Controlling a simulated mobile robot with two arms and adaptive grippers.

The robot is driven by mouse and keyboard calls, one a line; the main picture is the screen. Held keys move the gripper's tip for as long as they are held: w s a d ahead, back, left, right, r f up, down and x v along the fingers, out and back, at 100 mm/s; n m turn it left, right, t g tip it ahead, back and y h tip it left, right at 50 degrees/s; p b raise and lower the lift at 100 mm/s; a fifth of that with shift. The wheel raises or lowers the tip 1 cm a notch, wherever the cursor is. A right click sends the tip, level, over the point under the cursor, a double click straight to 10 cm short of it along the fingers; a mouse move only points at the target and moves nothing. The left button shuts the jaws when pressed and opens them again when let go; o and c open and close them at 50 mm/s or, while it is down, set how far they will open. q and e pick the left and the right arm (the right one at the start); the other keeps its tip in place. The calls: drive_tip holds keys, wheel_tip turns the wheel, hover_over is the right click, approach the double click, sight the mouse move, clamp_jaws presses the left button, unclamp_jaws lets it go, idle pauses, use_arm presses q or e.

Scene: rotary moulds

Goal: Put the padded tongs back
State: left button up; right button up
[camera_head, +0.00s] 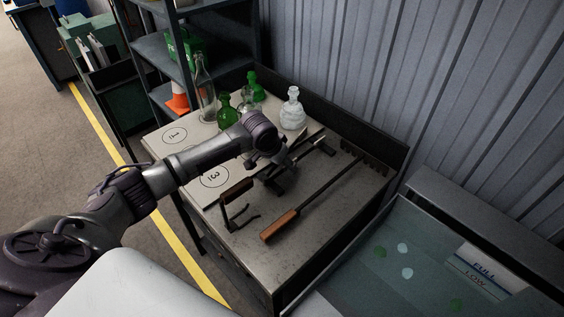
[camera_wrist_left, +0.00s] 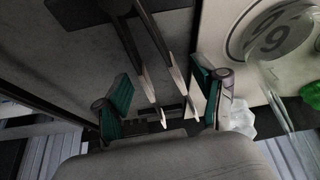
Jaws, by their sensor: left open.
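The padded tongs (camera_head: 306,151) lie on the bench, partly hidden by my left gripper. In the left wrist view, two slim dark tong arms (camera_wrist_left: 154,50) with pale pointed ends run between my fingers. My left gripper (camera_head: 276,182) is low over the bench at the tongs. It is open, and its teal-padded fingers stand on either side of the two arms in the wrist view (camera_wrist_left: 165,104), with gaps showing. I cannot tell whether either finger touches them. My right gripper is not in view.
A long rod with a wooden handle (camera_head: 281,225) and a hooked tool (camera_head: 238,190) lie nearby. Green bottles (camera_head: 228,116), a clear bottle (camera_head: 204,92) and a white bottle (camera_head: 292,109) stand behind. A dark rack (camera_head: 364,156) edges the bench near the corrugated wall. The bench front (camera_head: 268,262) is clear.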

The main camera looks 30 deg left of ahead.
use_arm(q)
drive_tip(key=shift+r, duration=0.15)
drive_tip(key=v, duration=1.1)
drive_tip(key=shift+r, duration=0.35)
drive_tip(key=shift+s, duration=0.15)
